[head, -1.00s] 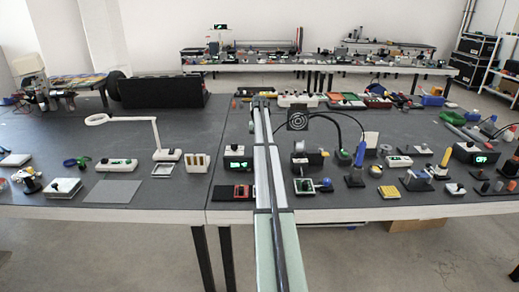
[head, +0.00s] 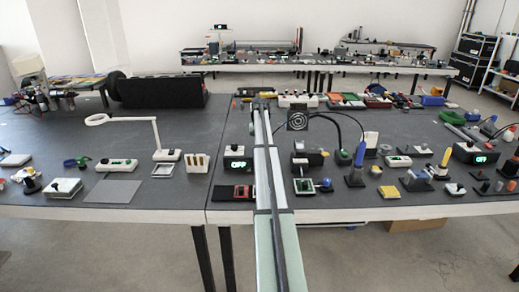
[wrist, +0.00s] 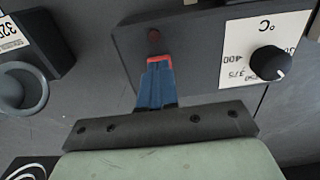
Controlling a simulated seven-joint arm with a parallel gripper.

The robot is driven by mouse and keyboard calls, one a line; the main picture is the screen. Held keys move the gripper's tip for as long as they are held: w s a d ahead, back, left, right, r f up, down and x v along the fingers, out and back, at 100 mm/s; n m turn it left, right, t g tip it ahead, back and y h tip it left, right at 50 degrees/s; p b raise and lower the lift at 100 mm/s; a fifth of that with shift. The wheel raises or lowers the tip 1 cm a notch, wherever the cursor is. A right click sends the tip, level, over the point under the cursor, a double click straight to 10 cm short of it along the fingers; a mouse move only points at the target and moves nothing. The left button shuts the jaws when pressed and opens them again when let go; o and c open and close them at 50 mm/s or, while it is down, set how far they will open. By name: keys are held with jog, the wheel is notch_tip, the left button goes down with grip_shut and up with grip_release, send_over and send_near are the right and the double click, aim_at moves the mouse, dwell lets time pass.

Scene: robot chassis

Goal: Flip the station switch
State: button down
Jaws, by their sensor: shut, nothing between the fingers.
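The station (wrist: 200,50) is a dark box in the wrist view. Its face carries a black knob (wrist: 268,62) on a white label marked °C, which reads upside down. A small dark red part (wrist: 153,36), which looks like its switch or lamp, sits left of the knob. My gripper (wrist: 159,62) is shut and empty. Its blue fingers with red tips lie over the face, just below the red part in the picture. I cannot tell whether they touch the station. In the head view my long arm hides what lies behind it, and the fingers cannot be made out.
In the wrist view, a grey ring-shaped part (wrist: 24,90) and a dark block (wrist: 35,42) are at the left. In the head view, boxes with green displays (head: 237,164) (head: 484,157), a ringed black square (head: 298,118) and a magnifier lamp (head: 157,140) crowd the bench.

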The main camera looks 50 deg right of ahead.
jog(key=shift+r, duration=3.45)
